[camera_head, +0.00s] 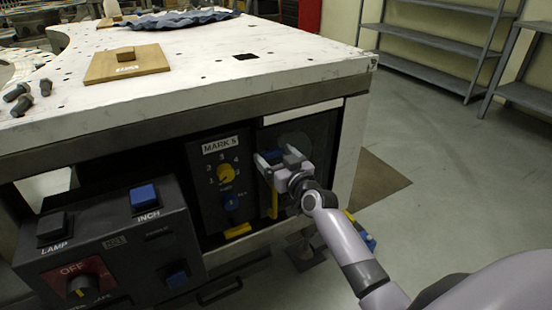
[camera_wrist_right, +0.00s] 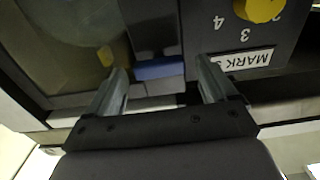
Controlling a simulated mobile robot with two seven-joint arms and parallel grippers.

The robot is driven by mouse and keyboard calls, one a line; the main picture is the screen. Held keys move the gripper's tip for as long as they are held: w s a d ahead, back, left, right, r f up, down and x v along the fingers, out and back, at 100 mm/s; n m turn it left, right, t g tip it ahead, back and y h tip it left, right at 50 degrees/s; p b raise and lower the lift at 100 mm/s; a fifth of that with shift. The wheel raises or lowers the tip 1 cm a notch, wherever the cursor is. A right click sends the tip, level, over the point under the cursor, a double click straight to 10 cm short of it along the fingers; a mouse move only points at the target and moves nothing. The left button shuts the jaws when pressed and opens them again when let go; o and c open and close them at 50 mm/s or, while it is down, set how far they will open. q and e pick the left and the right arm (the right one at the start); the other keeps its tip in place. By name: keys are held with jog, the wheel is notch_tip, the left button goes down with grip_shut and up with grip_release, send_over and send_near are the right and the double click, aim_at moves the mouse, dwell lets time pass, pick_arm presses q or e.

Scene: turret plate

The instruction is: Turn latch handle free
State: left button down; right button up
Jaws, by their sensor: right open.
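A dark upright bar with a blue end (camera_wrist_right: 160,70), which looks like the latch handle, stands at the edge of a windowed door beside the MARK 5 panel. Its blue part (camera_head: 271,155) shows at my right gripper (camera_head: 278,158) in the head view. In the right wrist view the gripper (camera_wrist_right: 161,82) is open, its fingers on either side of the blue end with gaps visible. I cannot tell whether either finger touches it. The gripper hides part of the bar in the head view. My left gripper is not in view.
The MARK 5 panel (camera_head: 208,185) with its yellow dial (camera_head: 227,174) lies left of the door. A control box (camera_head: 110,245) with LAMP, INCH and OFF controls juts out at lower left. The white tabletop (camera_head: 200,75) overhangs above. Open floor (camera_head: 440,150) lies to the right.

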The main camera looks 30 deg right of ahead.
jog(key=shift+c, duration=0.3)
jog(key=c, duration=1)
